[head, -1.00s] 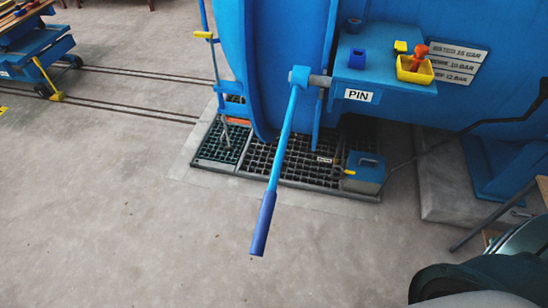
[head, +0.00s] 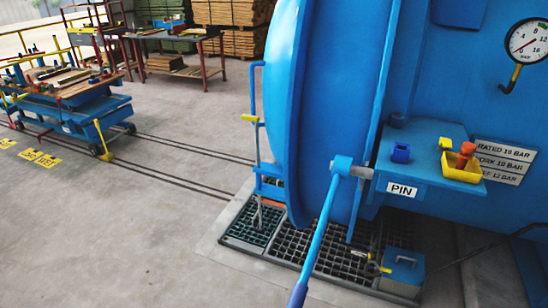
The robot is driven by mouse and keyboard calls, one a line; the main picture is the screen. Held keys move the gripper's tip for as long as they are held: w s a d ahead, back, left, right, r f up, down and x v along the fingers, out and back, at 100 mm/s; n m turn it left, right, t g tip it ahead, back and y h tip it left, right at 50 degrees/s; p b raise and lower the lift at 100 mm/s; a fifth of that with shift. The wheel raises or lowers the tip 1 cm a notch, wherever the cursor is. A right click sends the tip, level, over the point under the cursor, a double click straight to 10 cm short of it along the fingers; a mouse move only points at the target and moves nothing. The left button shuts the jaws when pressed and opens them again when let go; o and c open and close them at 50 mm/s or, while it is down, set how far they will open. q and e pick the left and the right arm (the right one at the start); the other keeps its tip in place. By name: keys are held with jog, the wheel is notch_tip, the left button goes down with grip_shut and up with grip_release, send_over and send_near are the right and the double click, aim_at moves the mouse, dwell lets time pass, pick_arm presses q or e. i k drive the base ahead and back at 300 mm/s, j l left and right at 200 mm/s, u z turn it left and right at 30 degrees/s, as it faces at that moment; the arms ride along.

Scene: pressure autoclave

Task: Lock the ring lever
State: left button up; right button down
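The ring lever (head: 323,238) is a long light-blue bar with a dark-blue grip (head: 298,295) at its lower end. It hangs down and to the left from a pivot hub (head: 342,165) beside the blue autoclave ring (head: 310,110). The grip is cut off by the bottom edge of the view. A blue shelf (head: 425,140) with a PIN label (head: 402,190) sits right of the hub. On it are a blue socket block (head: 401,153) and a yellow tray (head: 461,172) with a red-orange knobbed piece (head: 466,154). Neither gripper is in view.
A floor grating (head: 290,240) lies under the ring, with a blue box (head: 403,272) at its right end. A blue trolley (head: 70,95) stands on rails at the left. A pressure gauge (head: 527,38) is at upper right. The floor at lower left is clear.

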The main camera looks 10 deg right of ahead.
aim_at(341, 169)
jog(key=k+l, duration=0.1)
jog(key=l, duration=0.35)
jog(key=k+l, duration=0.1)
jog(key=l, duration=0.75)
jog(key=k+l, duration=0.15)
jog(key=l, duration=0.25)
jog(key=k+l, duration=0.1)
jog(key=l, duration=0.35)
jog(key=u, duration=1.25)
